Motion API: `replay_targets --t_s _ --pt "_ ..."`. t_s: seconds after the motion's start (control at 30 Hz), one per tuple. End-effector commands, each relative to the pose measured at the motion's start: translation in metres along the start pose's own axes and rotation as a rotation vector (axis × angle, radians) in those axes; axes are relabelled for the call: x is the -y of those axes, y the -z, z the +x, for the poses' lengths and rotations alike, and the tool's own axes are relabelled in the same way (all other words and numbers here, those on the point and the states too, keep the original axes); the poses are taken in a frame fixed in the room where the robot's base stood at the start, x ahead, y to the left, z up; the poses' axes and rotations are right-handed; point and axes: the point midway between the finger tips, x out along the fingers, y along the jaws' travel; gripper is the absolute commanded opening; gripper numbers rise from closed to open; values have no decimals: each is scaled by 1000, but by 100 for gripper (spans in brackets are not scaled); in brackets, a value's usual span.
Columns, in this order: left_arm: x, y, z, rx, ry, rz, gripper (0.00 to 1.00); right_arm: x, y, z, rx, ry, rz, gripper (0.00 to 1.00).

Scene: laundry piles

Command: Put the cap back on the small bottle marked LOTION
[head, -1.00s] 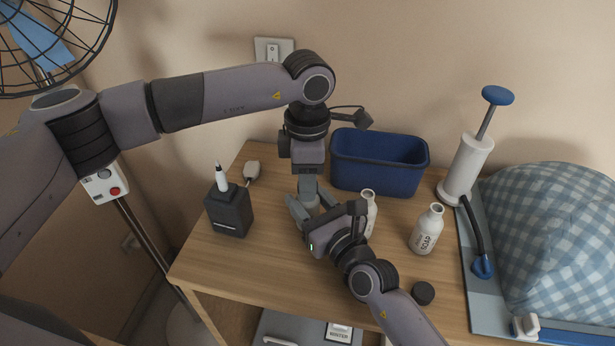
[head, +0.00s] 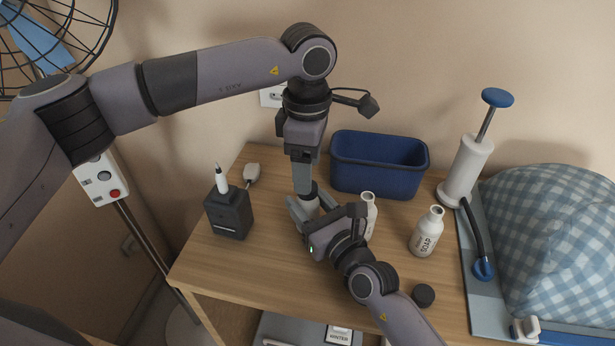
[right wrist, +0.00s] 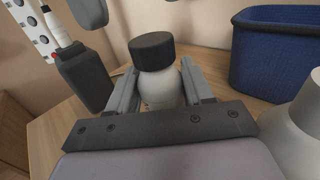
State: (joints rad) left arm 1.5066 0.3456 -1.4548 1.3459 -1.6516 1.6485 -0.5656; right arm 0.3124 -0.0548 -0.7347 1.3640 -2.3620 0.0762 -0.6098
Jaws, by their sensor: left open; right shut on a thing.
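A white bottle (right wrist: 160,90) stands between the fingers of my right gripper (right wrist: 155,88), which is shut on it. In the head view only a little of this bottle (head: 310,207) shows, and no LOTION lettering is visible on it in either view. A black cap (right wrist: 152,50) sits on top of the bottle, roughly level; the neck under it is hidden. In the head view the cap (head: 308,191) is a dark band just below my left gripper (head: 304,182). My left gripper is open and points down, right above the cap.
Two uncapped white bottles stand to the right, one marked SOAP (head: 427,234) and one partly hidden (head: 370,212). A loose black cap (head: 424,295) lies near the front edge. A blue bin (head: 378,178) stands behind, a black box (head: 230,213) at left.

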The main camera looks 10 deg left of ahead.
Motion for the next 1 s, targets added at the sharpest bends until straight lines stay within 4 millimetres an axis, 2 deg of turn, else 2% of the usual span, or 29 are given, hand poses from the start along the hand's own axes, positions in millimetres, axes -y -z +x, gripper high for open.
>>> replay_targets --t_s 0.03,0.1,0.33,0.5,0.8,0.83,0.9,1.0 --pt "-1 -1 -14 2 -5 0 66 0 1 0 -1 -1 0 0" --pt "-1 0 -29 1 -5 0 66 0 1 0 -1 -1 0 0" --pt "0 -1 -68 1 -2 1 66 0 1 0 -1 -1 0 0" --pt "0 0 -81 0 -1 1 66 0 1 0 -1 -1 0 0" --pt "0 0 -82 0 0 1 66 0 1 0 -1 0 0 0" --pt "0 0 -82 0 0 1 66 0 1 0 -1 0 0 60" --pt "0 0 -82 0 0 1 66 0 1 0 -1 0 0 80" --pt "0 0 -82 0 0 1 66 0 0 0 -1 0 0 80"
